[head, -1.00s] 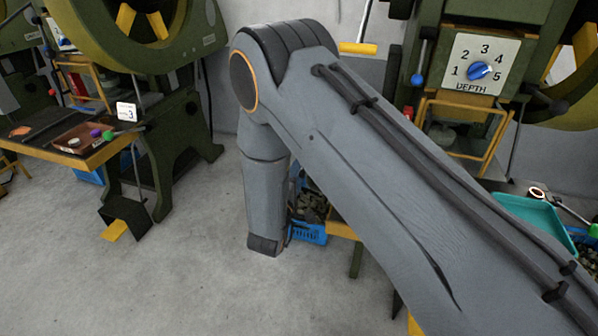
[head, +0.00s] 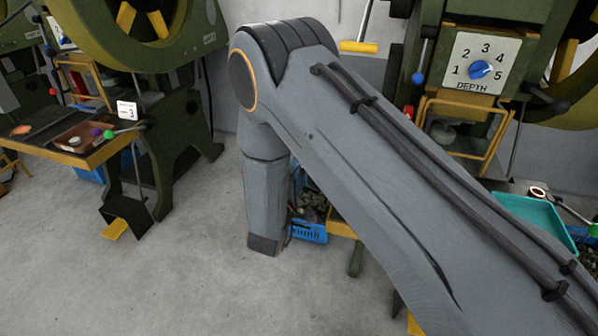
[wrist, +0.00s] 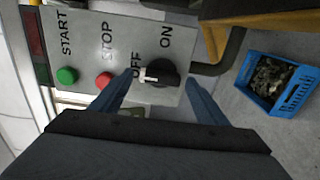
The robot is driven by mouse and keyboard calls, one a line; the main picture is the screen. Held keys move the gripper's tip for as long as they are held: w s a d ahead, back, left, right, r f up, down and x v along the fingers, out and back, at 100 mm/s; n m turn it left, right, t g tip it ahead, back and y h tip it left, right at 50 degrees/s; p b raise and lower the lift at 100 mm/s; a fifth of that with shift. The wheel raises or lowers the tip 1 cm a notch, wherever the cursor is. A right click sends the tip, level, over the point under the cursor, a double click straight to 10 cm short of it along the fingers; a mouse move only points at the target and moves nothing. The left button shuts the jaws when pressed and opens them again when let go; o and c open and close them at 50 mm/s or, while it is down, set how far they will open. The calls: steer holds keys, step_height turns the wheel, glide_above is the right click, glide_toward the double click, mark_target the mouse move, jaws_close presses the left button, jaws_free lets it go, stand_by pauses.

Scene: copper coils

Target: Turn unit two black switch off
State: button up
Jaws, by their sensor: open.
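In the wrist view a grey control panel (wrist: 120,40) carries a black rotary switch (wrist: 168,76) with a white pointer mark. The labels OFF and ON are beside it, turned sideways. The white mark points left, close to the OFF label. My gripper (wrist: 158,76) is open, with one blue finger on each side of the switch. I cannot tell whether either finger touches it. The head view does not show the gripper or this switch; my arm fills its middle.
A red STOP button (wrist: 104,80) and a green START button (wrist: 67,75) are left of the switch, the red one near the left finger. A blue crate (wrist: 297,93) of dark pieces stands on the floor at right. A depth dial (head: 480,70) is on the right machine.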

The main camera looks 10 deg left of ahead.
steer(key=s+b, duration=0.1)
steer(key=s, duration=0.6)
steer(key=shift+s+a, duration=0.3)
steer(key=shift+a, duration=0.05)
